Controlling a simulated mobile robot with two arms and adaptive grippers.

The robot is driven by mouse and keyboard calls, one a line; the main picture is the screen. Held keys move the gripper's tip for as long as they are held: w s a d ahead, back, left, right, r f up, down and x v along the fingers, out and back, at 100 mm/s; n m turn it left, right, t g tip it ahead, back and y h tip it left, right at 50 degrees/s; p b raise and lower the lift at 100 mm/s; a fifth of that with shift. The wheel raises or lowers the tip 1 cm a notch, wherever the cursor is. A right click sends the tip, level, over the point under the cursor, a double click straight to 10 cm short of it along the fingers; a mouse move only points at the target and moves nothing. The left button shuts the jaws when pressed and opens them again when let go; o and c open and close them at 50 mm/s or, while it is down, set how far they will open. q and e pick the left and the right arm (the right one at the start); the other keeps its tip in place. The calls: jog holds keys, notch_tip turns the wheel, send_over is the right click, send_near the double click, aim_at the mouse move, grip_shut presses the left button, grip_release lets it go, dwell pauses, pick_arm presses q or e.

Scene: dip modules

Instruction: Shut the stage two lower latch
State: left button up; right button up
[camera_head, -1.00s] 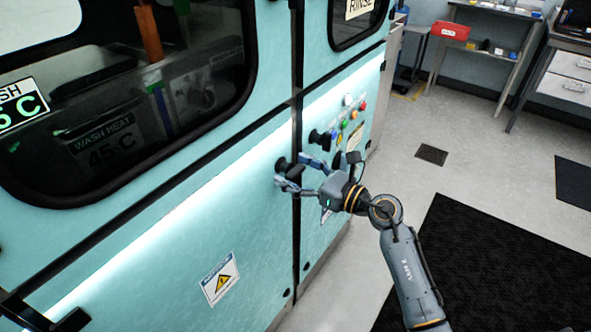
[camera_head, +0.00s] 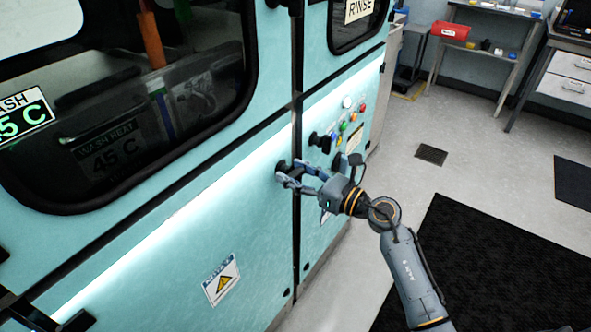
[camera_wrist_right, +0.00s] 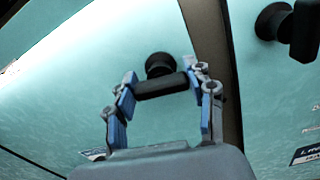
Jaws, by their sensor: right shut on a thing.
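The black latch handle (camera_wrist_right: 160,85) is on the teal cabinet door, just left of the dark vertical seam, with a round black base (camera_wrist_right: 159,65). In the right wrist view it lies nearly level, tilted slightly up to the right. My right gripper (camera_head: 289,174) is shut on it, one finger at each end; in the head view the fingers largely hide the latch. My left gripper is not in view. I cannot tell from these frames whether the latch is engaged.
A second black latch (camera_head: 319,139) stands right of the seam, close to my right gripper; it also shows in the right wrist view (camera_wrist_right: 303,30). Coloured buttons (camera_head: 352,118) are beyond it. A warning label (camera_head: 221,279) is low on the door.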

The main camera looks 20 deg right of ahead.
jog(key=m+p, duration=0.3)
jog(key=shift+r, duration=0.2)
jog(key=m+p, duration=0.3)
jog(key=m, duration=0.2)
jog(key=shift+d+p, duration=0.1)
jog(key=shift+p, duration=0.2)
jog(key=m+p, duration=0.2)
jog(key=m, duration=0.2)
jog(key=shift+f+p, duration=0.15)
jog(key=shift+p, duration=0.15)
jog(key=shift+w+f+m+p, duration=0.15)
jog(key=shift+m+p, duration=0.8)
jog(key=shift+m, duration=1.15)
jog(key=o, duration=1.2)
jog(key=shift+f, duration=0.1)
